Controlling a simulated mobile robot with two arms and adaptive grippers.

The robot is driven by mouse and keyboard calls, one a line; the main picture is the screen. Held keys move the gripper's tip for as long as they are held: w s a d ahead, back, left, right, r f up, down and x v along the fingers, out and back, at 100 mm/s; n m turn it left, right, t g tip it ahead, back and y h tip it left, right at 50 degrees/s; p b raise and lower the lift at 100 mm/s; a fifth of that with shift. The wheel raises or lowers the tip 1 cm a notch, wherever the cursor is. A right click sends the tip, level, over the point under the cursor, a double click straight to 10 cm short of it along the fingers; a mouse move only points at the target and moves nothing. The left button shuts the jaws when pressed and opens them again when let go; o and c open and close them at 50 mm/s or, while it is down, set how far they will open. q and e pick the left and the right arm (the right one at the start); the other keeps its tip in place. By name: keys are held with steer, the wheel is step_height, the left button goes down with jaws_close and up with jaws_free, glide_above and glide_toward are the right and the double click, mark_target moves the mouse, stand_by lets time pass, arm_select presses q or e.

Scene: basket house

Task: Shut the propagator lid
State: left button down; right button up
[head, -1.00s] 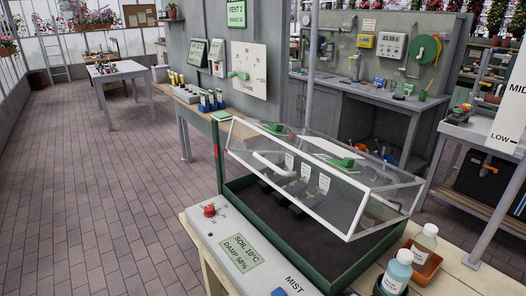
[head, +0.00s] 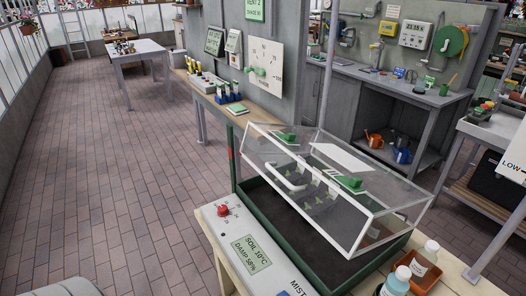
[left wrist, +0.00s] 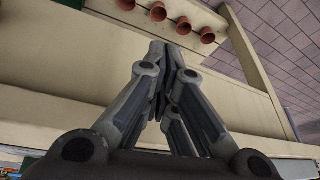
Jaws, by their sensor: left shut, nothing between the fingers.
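The propagator has a dark green tray (head: 254,205) of dark soil with small plants and white labels inside. Its clear lid (head: 385,190) with a white frame stands tilted open above the tray, with a gap along the near side. A white handle (head: 284,178) is on the lid's near face, and green vent knobs (head: 350,183) sit on its top. My left gripper (left wrist: 170,48) shows in the left wrist view, shut and empty, beside a pale bench structure and apart from the lid. My right gripper is in neither view.
A control panel (head: 256,252) with a red knob lies before the tray. Bottles (head: 396,282) stand at the tray's near right. Terracotta pots (left wrist: 183,25) show in the left wrist view.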

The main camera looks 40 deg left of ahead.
arm_select(q)
step_height(320, 180, up, 13)
steer(key=w+a+t+p, duration=0.2)
steer(key=w+a, duration=0.1)
steer(key=w+a+r+n+t, duration=0.2)
steer(key=w+a+r+t, duration=0.7)
steer(key=w+a, duration=0.4)
steer(key=w+a+r+m+t+h, duration=0.2)
steer(key=w+r+m+h, duration=0.15)
steer(key=r, duration=0.45)
steer(key=w+a+r+m+t+h, duration=0.1)
steer(key=w+r+m+h, duration=0.1)
steer(key=r+h, duration=0.5)
steer(key=w+d+r+y+p, duration=0.3)
steer(key=w+d+r+p, duration=0.1)
steer(key=w, duration=0.5)
steer(key=shift+n+h, duration=0.25)
steer(key=f, duration=0.3)
steer(key=s+f, duration=0.1)
steer(key=shift+s+a+f+p, duration=0.1)
steer(key=shift+a+f+p, duration=0.2)
steer(key=shift+a, duration=0.05)
